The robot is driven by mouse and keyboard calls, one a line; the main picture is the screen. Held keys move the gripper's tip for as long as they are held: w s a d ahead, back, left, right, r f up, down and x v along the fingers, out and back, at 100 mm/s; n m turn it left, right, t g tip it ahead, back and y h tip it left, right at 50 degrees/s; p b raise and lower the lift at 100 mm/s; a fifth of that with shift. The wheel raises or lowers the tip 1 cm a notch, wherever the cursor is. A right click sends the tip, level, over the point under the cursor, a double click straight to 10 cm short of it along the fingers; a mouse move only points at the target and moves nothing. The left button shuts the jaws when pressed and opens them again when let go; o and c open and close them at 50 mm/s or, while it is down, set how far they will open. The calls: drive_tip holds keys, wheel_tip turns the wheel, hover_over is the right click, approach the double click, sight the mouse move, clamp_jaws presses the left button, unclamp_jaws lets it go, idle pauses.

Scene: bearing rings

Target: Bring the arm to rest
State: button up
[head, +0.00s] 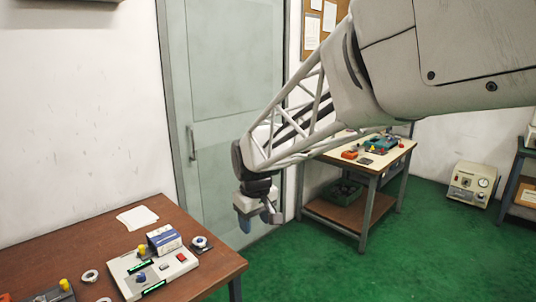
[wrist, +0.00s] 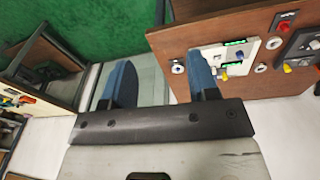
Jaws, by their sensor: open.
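My gripper (head: 257,221) hangs in the air beyond the right end of the brown table (head: 215,272) in the head view, with its fingers pointing down. It is apart from the table and the things on it. In the wrist view its two blue fingers stand well apart, and my gripper (wrist: 160,75) is open with nothing between them. The arm reaches in from the upper right of the head view.
A light panel (head: 127,268) with a blue-and-white box (head: 163,239) lies on the brown table. A ring (head: 90,276) lies left of it; a blue-centred ring part (head: 200,242) lies right. A workbench (head: 376,169) stands behind the arm. Green floor (head: 330,270) is clear.

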drive_tip(key=s+d+m, duration=0.4)
drive_tip(key=s+d, duration=0.7)
drive_tip(key=s, duration=0.3)
drive_tip(key=s+d+m+t, duration=0.1)
drive_tip(key=s+d+m, duration=0.2)
drive_tip(key=s+d, duration=0.7)
drive_tip(key=s, duration=0.4)
drive_tip(key=shift+d+m, duration=0.35)
drive_tip(key=shift+m, duration=0.05)
